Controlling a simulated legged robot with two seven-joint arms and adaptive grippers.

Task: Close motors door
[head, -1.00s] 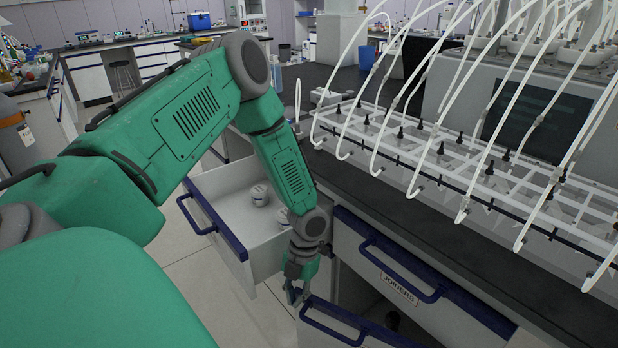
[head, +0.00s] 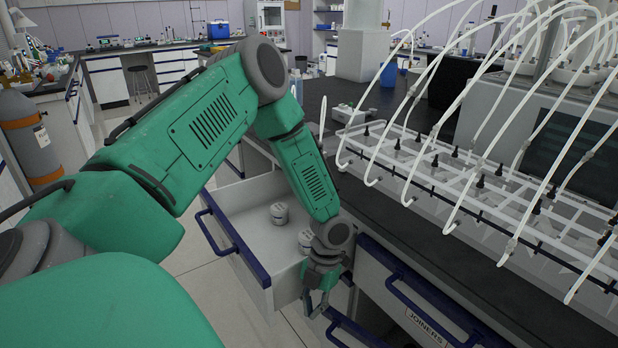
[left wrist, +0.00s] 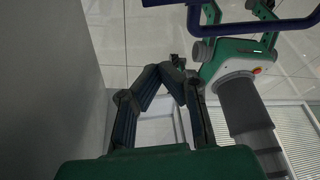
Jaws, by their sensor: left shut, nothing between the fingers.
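A low cabinet front with a blue top edge and blue handle (head: 350,331) stands below the drawer marked JOINERS, at the bottom of the head view. No motors label is legible, so I cannot confirm it is the motors door. It looks partly open, with a dark gap behind it. My left gripper (head: 317,304) is shut and empty, pointing down at the handle's left end; whether it touches is unclear. In the left wrist view its fingers (left wrist: 172,68) come together over the floor, beside a grey panel (left wrist: 45,90). My right gripper is not in view.
An open white drawer (head: 245,225) with white containers (head: 279,213) juts out left of my gripper. The JOINERS drawer (head: 420,310) is at right, under the dark bench top with tubing racks (head: 480,185). A blue handle (left wrist: 240,25) crosses the wrist view's top.

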